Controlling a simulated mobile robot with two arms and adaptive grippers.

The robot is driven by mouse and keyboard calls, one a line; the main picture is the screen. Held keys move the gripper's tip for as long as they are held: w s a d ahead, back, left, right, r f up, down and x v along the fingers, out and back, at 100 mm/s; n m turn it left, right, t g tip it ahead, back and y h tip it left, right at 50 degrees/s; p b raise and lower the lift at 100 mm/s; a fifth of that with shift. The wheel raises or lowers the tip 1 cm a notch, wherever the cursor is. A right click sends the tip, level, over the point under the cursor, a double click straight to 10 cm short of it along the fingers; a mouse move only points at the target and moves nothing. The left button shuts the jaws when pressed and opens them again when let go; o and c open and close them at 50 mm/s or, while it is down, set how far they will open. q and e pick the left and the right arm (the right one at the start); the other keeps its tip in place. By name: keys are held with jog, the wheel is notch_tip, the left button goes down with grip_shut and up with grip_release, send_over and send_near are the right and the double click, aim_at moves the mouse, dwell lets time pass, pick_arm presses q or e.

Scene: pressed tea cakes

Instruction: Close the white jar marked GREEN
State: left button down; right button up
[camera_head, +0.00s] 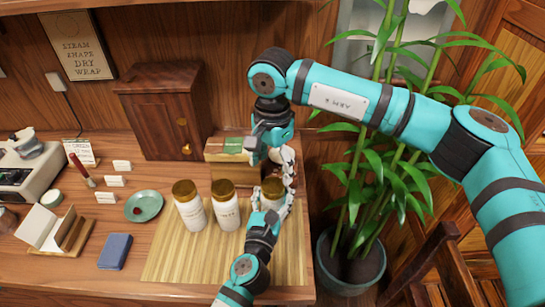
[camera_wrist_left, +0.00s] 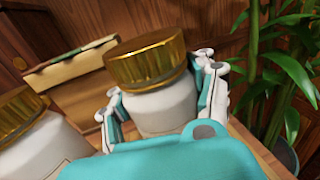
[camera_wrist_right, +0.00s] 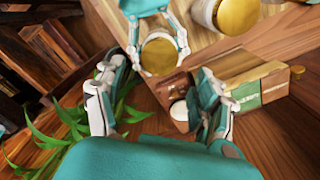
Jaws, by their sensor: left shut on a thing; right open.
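My left gripper (camera_head: 270,208) is shut around the body of the rightmost white jar (camera_head: 272,204), which stands on the bamboo mat. In the left wrist view the fingers flank this white jar (camera_wrist_left: 165,108), below its gold lid (camera_wrist_left: 147,57). The lid sits on the jar's mouth; whether it is tight I cannot tell. The jar's label is hidden, so I cannot read GREEN. My right gripper (camera_wrist_right: 160,88) is open and empty, behind and above that jar. In the right wrist view the gold lid (camera_wrist_right: 160,57) shows beyond its fingers.
Two more white jars, the left one (camera_head: 192,213) and the middle one (camera_head: 227,212), stand close by with gold lids. A box with green panels (camera_head: 228,156) stands behind. A potted plant (camera_head: 350,255) is at the right. The mat's front left (camera_head: 170,262) is clear.

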aim_at(273, 185)
notch_tip(273, 185, down, 6)
jog(key=shift+f, duration=0.1)
dwell(0.4)
jog(key=c, duration=1.3)
jog(key=shift+o, duration=0.2)
jog(key=m, duration=0.9)
jog(key=shift+m, duration=0.4)
jog(key=m, duration=1.1)
jog(key=shift+w, duration=0.1)
jog(key=o, duration=1.4)
